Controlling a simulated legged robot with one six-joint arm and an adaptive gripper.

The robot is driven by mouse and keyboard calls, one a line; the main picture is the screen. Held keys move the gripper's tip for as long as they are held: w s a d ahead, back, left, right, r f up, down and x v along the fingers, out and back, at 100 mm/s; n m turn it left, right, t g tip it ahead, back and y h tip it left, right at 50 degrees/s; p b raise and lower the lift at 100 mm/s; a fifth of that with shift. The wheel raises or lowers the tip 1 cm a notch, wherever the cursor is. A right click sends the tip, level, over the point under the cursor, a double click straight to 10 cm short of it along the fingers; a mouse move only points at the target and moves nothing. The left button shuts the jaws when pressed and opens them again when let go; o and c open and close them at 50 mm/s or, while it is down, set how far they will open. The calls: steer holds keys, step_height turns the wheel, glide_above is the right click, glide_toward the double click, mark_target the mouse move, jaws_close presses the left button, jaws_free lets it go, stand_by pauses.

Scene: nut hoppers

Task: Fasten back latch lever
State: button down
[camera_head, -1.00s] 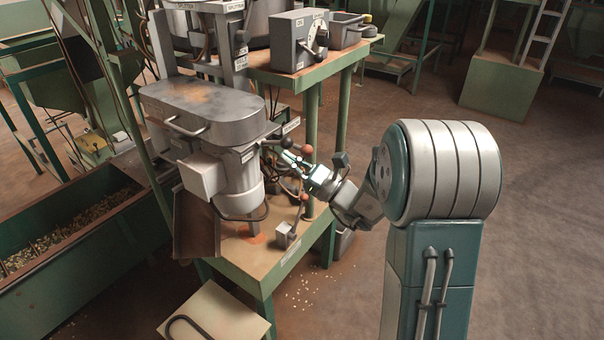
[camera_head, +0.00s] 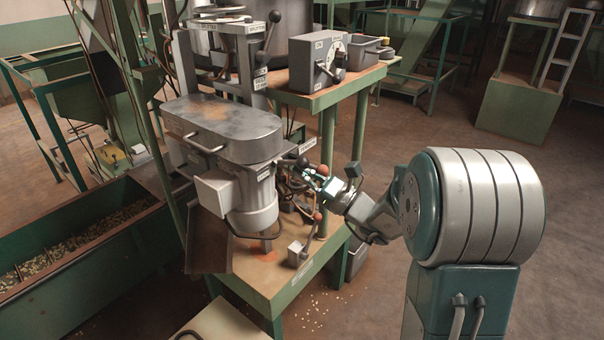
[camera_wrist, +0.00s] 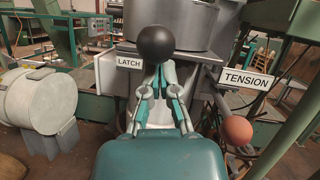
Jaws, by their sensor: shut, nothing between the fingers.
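The latch lever's black ball knob (camera_wrist: 165,43) fills the upper middle of the wrist view, by the white LATCH label (camera_wrist: 130,62). The black knob also shows in the head view (camera_head: 303,161), on the right side of the grey machine (camera_head: 226,128). My gripper (camera_wrist: 166,76) is shut and empty, its fingertips just below the knob in the wrist view. Whether they touch the lever I cannot tell; the lever's shaft is mostly hidden behind the fingers. In the head view my gripper (camera_head: 313,174) is among the levers.
An orange-red knob (camera_wrist: 237,130) sits right of my gripper under the TENSION label (camera_wrist: 247,80). A lower lever with a red knob (camera_head: 317,215) stands on the green bench (camera_head: 262,272). A control box (camera_head: 318,62) is on the shelf above. Open floor lies right of the bench.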

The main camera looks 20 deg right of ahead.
steer(key=shift+r+g+h, duration=0.3)
steer(key=shift+r, duration=0.05)
steer(key=shift+w+r+g+h, duration=0.1)
steer(key=shift+r+g+h, duration=0.7)
steer(key=r+g+h, duration=0.1)
steer(key=w+a+r+g+h, duration=0.1)
steer(key=g+h, duration=0.1)
steer(key=w+r+m+g+h, duration=0.1)
steer(key=g, duration=0.1)
steer(key=shift+a+r+h, duration=0.15)
steer(key=shift+a+h, duration=0.15)
steer(key=shift+w+a+r+g+h, duration=0.25)
steer(key=shift+g+h, duration=0.15)
steer(key=shift+g, duration=0.2)
steer(key=shift+w+a+r+g+h, duration=0.15)
steer(key=shift+w+g+h, duration=0.1)
steer(key=shift+g+h, duration=0.25)
steer(key=shift+w+a+r+m, duration=0.1)
steer(key=shift+w+a+m, duration=0.1)
steer(key=shift+w+m, duration=0.1)
